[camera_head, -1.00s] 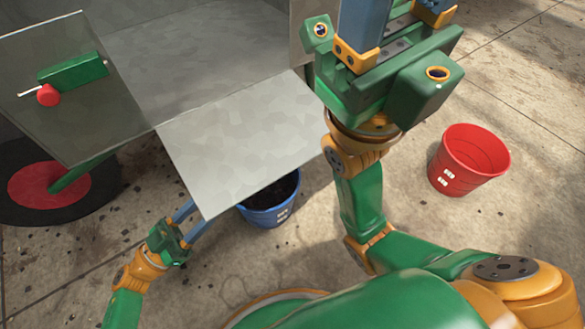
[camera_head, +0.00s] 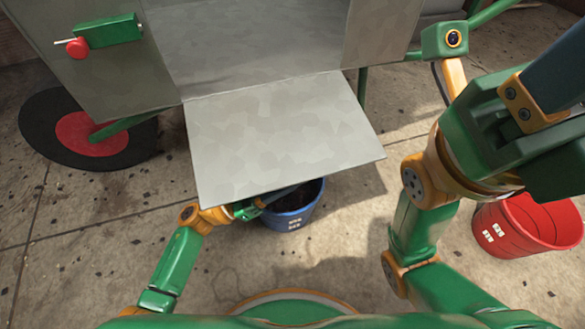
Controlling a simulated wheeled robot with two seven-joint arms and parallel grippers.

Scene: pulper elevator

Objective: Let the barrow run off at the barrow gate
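The barrow (camera_head: 255,48) is a grey metal box on a green frame, with a black wheel with a red hub (camera_head: 88,140) at the left. A grey flap (camera_head: 280,135), apparently the gate, hangs outward from its near edge and looks open. A green latch with a red knob (camera_head: 108,32) sits on the panel to its left. A blue bucket (camera_head: 293,212) with dark contents stands below the flap, which partly covers it. My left gripper (camera_head: 280,196) is at the bucket's rim, mostly hidden under the flap. My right gripper (camera_head: 556,70) is raised at the right, its fingertips out of frame.
A red bucket (camera_head: 520,232) stands on the floor at the right, partly behind my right arm. The concrete floor (camera_head: 90,235) at the lower left is clear apart from small dark crumbs.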

